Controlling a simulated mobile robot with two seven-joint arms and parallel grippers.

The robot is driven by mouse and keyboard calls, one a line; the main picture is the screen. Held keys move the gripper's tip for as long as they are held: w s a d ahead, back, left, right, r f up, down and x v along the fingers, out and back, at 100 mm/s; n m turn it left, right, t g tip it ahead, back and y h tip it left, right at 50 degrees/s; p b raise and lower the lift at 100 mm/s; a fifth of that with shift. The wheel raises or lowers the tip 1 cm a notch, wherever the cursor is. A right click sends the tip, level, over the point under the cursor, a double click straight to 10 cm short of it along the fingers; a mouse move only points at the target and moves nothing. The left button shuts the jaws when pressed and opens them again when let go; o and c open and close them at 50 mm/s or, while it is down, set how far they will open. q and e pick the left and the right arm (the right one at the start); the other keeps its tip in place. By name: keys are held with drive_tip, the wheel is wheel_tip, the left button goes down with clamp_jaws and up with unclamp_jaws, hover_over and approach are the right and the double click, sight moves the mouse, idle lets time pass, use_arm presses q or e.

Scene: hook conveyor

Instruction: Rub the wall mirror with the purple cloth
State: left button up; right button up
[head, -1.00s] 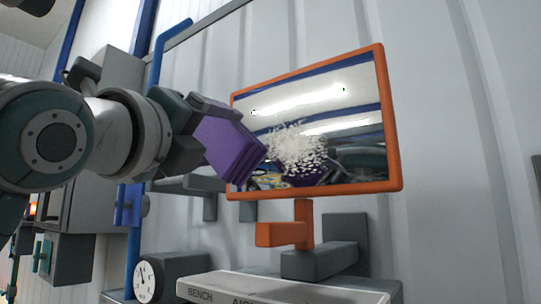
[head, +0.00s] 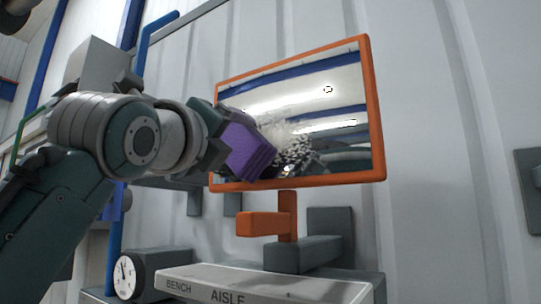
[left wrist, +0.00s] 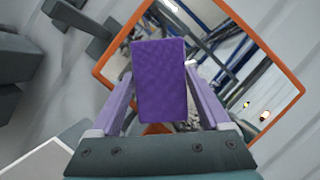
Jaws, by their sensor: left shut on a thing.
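The wall mirror (head: 335,105) has an orange frame and sits on an orange bracket. A whitish speckled smudge (head: 292,135) shows on the glass left of and below its middle. My left gripper (head: 218,140) is shut on the folded purple cloth (head: 248,150). The cloth is in front of the mirror's lower left part, beside the smudge and overlapping its left edge. I cannot tell whether it touches the glass. In the left wrist view the cloth (left wrist: 160,82) is between the two fingers, with the mirror frame (left wrist: 262,52) behind. My right gripper is not in view.
An orange bracket (head: 265,224) and grey blocks (head: 303,253) stick out below the mirror. A bench top with lettering (head: 265,287) and a round gauge (head: 125,277) are lower down. A blue pipe (head: 131,150) runs up at the left. The wall right of the mirror is mostly clear.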

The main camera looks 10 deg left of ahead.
use_arm(q)
drive_tip(key=shift+w+d, duration=0.3)
drive_tip(key=shift+w, duration=0.5)
idle(0.5)
